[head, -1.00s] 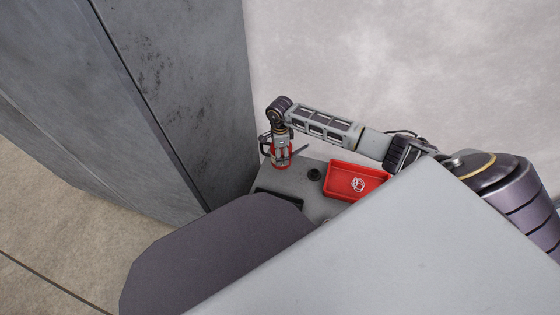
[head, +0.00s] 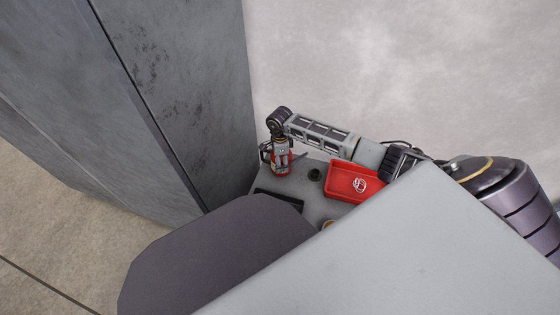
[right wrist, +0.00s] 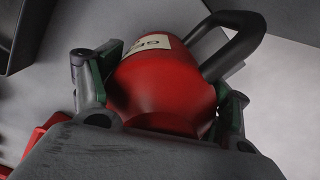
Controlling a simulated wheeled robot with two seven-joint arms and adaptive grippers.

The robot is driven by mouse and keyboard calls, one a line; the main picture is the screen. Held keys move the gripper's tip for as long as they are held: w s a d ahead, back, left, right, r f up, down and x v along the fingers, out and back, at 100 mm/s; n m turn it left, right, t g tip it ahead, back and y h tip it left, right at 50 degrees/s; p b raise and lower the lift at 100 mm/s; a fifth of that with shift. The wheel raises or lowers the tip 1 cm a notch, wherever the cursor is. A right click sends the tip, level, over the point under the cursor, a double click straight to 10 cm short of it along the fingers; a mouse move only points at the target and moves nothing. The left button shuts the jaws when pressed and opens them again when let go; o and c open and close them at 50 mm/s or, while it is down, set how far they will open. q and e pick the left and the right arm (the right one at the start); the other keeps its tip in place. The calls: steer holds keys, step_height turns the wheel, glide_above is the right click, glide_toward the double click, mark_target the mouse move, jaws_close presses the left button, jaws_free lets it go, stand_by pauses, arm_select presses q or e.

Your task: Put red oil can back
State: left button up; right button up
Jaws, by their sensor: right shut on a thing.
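The red oil can (head: 281,169) is at the far left part of the grey work surface in the head view. My right gripper (head: 281,155) is on it from above and hides its upper part. In the right wrist view the red can (right wrist: 165,85) with a pale label and a dark handle sits between the two fingers of my right gripper (right wrist: 160,100), which is shut on it. I cannot tell whether the can's base touches the surface. My left gripper does not show.
A red tray (head: 336,190) with a white round item in it stands to the right of the can on the grey surface (head: 318,205). A small dark round object (head: 315,174) lies between them. A tall grey cabinet (head: 190,100) stands close on the left.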

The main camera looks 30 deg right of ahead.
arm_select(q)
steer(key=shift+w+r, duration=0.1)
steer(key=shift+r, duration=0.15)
arm_select(e)
steer(key=o, duration=1.5)
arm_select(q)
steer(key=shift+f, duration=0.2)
arm_select(e)
step_height(320, 180, up, 12)
steer(key=p, duration=0.4)
steer(key=shift+f, duration=0.25)
steer(key=shift+r, duration=0.3)
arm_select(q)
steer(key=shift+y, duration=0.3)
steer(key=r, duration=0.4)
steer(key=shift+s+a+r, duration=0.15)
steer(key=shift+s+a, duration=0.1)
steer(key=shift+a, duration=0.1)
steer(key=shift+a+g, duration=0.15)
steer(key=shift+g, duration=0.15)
